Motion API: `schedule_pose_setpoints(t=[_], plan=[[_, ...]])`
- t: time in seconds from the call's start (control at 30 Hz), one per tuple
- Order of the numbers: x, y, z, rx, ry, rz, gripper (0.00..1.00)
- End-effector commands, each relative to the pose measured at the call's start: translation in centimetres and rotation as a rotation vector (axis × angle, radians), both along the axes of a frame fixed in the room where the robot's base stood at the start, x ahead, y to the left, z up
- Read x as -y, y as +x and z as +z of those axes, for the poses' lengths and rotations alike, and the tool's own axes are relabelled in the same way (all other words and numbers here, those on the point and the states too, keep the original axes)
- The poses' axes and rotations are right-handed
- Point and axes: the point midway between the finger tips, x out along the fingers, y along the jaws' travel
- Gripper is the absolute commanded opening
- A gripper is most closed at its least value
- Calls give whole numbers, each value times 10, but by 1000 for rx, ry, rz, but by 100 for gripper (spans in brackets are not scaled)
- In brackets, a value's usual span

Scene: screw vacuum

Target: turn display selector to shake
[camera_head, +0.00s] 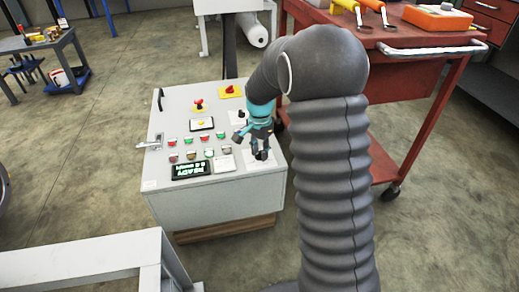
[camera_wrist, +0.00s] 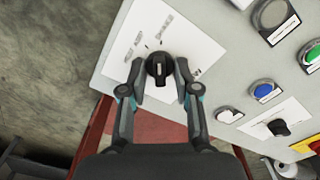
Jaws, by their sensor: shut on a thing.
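In the wrist view a round black selector knob (camera_wrist: 157,66) with a short pale mark sits on a white label plate (camera_wrist: 143,27). I take it for the display selector; the print beside it is too small to read. My gripper (camera_wrist: 158,79) has a finger on each side of the knob and is shut on it. The pale mark runs roughly up and down in this view.
The panel carries rows of coloured buttons, a lit display (camera_head: 190,170), a red emergency button (camera_head: 230,89) and another black knob (camera_wrist: 279,127) on its own label. A red tool cart (camera_head: 400,160) stands close behind and right. A pale frame (camera_head: 90,262) is at the front left.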

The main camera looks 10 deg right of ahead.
Motion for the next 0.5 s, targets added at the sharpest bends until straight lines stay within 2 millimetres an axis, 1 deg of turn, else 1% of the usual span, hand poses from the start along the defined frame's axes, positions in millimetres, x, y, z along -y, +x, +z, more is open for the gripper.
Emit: schedule_pose_setpoints(t=[0.2,0.5], plan=[[0,0,0,-1,0,-81,0],[0,0,0,0,0,-115,0]])
